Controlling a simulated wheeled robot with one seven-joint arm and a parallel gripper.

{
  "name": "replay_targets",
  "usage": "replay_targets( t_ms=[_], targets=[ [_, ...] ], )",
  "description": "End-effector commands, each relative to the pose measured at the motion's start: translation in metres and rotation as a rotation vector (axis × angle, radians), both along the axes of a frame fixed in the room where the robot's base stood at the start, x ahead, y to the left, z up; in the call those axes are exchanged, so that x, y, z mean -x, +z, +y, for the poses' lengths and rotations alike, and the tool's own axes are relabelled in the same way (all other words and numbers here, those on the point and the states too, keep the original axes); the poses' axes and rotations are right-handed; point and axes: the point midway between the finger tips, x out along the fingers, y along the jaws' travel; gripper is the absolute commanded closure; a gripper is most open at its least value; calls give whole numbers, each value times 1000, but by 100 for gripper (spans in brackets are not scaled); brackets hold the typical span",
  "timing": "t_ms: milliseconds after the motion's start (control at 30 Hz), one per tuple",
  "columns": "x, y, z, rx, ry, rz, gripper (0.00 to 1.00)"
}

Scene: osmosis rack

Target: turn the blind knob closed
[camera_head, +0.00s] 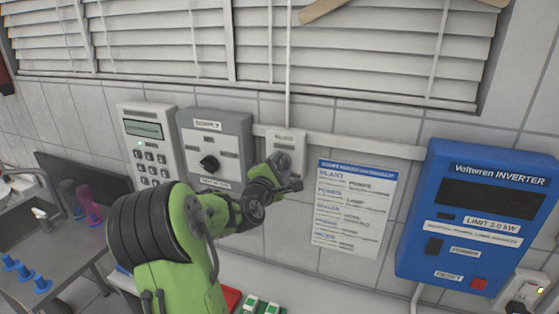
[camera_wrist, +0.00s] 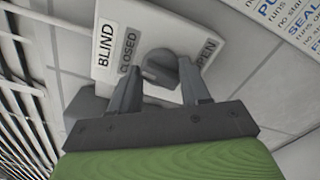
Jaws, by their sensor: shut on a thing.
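The blind knob (camera_wrist: 164,62) is a round dark grey knob on a white plate (camera_wrist: 150,28) marked BLIND, with CLOSED to its left and OPEN to its right in the wrist view. My gripper (camera_wrist: 161,72) is shut on the knob, one finger on each side. Which mark the knob points to is hard to tell. In the head view the white blind box (camera_head: 287,139) hangs on the wall under the window, and my gripper (camera_head: 289,178) is at its lower part, hiding the knob.
A grey box with a black knob (camera_head: 209,163) and a keypad unit (camera_head: 147,141) are left of the blind box. A printed sheet (camera_head: 352,205) and a blue inverter (camera_head: 470,215) are to the right. Window blinds (camera_head: 360,45) hang above. A cluttered bench lies at lower left.

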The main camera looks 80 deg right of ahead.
Motion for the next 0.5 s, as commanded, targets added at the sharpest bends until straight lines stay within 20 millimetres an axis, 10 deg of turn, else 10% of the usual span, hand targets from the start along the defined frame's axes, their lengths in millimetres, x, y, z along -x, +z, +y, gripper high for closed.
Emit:
replay_targets(
  t_ms=[500],
  targets=[
    [-1, -1, 0, -17, 1, 145, 84]
  ],
)
